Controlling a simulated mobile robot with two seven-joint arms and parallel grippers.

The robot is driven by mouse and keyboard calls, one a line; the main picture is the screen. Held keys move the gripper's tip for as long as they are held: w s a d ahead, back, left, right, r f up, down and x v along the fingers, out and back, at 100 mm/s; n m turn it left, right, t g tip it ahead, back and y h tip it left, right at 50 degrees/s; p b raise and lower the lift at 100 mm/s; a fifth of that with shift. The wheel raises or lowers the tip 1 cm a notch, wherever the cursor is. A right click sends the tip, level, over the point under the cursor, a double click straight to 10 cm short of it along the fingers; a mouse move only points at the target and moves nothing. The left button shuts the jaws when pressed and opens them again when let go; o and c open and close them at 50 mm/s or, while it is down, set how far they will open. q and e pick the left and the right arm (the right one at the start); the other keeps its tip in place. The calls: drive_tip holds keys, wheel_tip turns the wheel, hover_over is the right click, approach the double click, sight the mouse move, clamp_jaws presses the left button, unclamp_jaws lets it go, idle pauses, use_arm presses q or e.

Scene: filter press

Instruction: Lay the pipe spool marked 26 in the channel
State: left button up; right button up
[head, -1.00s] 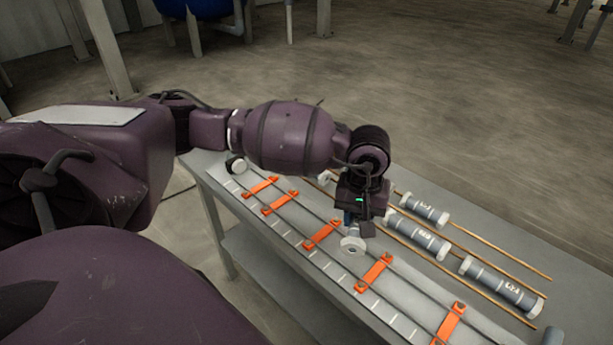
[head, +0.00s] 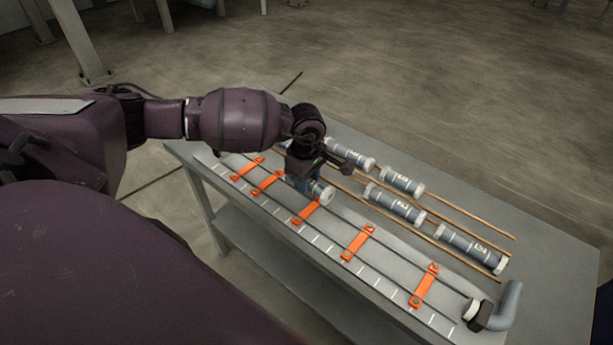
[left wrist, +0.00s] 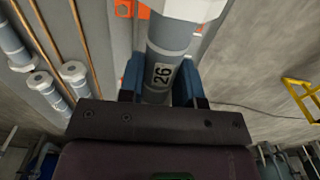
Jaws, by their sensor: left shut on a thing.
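The pipe spool marked 26 (left wrist: 163,73) is a grey-blue tube with pale end flanges. In the left wrist view it lies between the blue fingers of my left gripper (left wrist: 159,84), which is shut on it, with the number facing the camera. In the head view my left gripper (head: 303,180) holds the spool over the channel (head: 392,262). One pale end of the spool (head: 325,195) shows beside an orange bracket; the rest is mostly behind the gripper. I cannot tell whether the spool touches the channel. My right gripper is not in view.
Several orange brackets (head: 357,242) cross the channel. Other marked spools (head: 398,204) lie among copper-coloured rods (head: 470,218) on the far side of the grey table (head: 555,245). A grey elbow pipe (head: 506,305) with a dark fitting stands at the channel's right end.

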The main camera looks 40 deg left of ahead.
use_arm(q)
drive_tip(key=shift+f+b, duration=0.55)
drive_tip(key=shift+f, duration=1.2)
drive_tip(key=shift+f+b, duration=1.25)
drive_tip(key=shift+f, duration=0.45)
drive_tip(key=o, duration=1)
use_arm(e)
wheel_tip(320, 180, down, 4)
